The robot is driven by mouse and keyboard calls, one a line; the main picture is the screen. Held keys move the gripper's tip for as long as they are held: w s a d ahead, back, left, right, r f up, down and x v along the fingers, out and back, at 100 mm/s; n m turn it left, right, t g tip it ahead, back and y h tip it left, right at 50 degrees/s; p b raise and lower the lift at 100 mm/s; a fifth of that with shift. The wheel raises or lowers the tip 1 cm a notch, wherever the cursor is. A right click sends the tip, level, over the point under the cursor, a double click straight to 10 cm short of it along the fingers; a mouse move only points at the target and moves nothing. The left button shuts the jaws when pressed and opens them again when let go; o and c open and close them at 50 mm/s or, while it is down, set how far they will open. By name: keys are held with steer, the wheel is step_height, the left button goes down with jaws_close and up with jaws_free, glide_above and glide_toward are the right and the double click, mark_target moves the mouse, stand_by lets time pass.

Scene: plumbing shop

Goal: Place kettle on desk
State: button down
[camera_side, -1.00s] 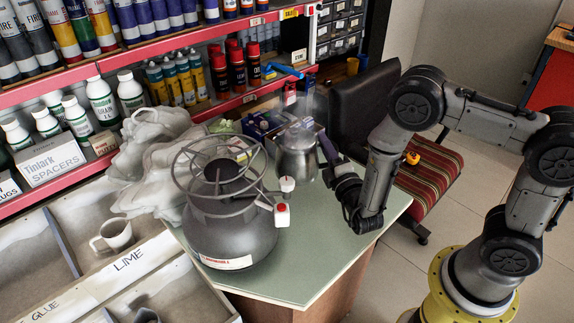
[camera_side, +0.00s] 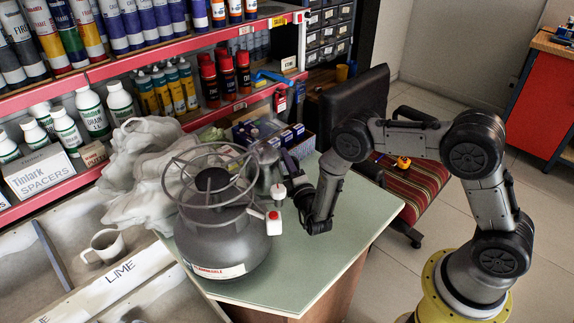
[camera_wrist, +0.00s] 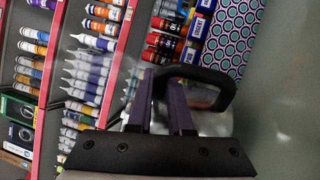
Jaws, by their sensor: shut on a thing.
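The kettle (camera_side: 267,162) is a shiny silver pot with a dark handle, partly hidden behind the stove's wire ring in the side view. My gripper (camera_side: 286,163) is at its right side. In the wrist view, the purple fingers of my gripper (camera_wrist: 163,85) are shut on the black looped handle of the kettle (camera_wrist: 216,78). The desk (camera_side: 325,230) has a pale green top. The kettle's base is hidden, so I cannot tell whether it touches the desk.
A dark grey gas burner (camera_side: 225,245) with a wire ring stands on the desk in front of the kettle. Crumpled pale cloth (camera_side: 145,175) lies to the left, and small boxes (camera_side: 275,130) stand behind. The desk's right front is clear. A chair (camera_side: 410,185) stands to the right.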

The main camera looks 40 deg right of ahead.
steer(key=shift+f, duration=1)
steer(key=shift+f, duration=0.1)
steer(key=c, duration=0.8)
jaws_free()
steer(key=shift+s+f, duration=0.1)
steer(key=shift+f, duration=0.05)
steer(key=shift+c, duration=0.2)
